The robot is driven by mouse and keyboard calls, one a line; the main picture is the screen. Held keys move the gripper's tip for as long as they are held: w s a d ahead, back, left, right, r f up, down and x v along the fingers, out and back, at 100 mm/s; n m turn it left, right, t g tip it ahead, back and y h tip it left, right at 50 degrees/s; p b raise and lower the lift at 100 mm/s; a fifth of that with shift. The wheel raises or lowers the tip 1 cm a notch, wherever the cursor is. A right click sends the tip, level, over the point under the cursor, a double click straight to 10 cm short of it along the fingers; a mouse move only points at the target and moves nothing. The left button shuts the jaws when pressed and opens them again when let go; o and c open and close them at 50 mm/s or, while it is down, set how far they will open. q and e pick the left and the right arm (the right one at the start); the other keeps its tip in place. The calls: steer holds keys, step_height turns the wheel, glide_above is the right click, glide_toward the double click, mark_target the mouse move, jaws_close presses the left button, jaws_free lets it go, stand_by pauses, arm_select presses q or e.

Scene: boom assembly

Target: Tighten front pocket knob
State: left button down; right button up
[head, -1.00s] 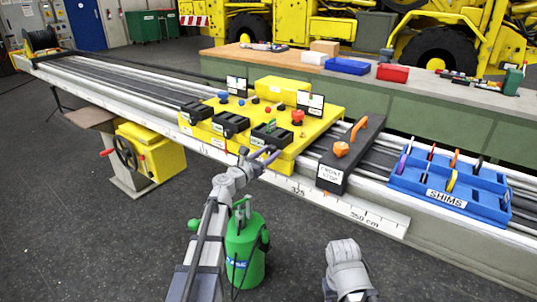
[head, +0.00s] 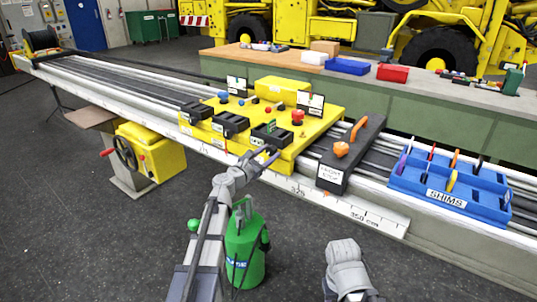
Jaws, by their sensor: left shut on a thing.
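The yellow carriage (head: 310,137) sits on the long rail and carries several black pockets along its near side. The pocket closest to my left gripper (head: 269,159) is the rightmost black one (head: 264,137), with a small green piece above it. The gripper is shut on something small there. The knob itself is hidden or too small to make out. Only a grey link of my right arm shows at the bottom; its gripper is out of view.
A blue shims tray (head: 446,204) is further right on the rail. A green pressure sprayer (head: 246,254) stands on the floor beside my left arm.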

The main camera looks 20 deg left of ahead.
arm_select(q)
steer(key=m, duration=1.4)
steer(key=shift+r+m, duration=0.1)
steer(key=shift+m, duration=0.3)
steer(key=m, duration=0.3)
steer(key=shift+m, duration=0.3)
steer(key=m, duration=0.3)
steer(key=shift+m, duration=0.3)
steer(key=m, duration=0.3)
steer(key=shift+m, duration=0.3)
steer(key=shift+d+m, duration=0.1)
steer(key=shift+m, duration=1.7)
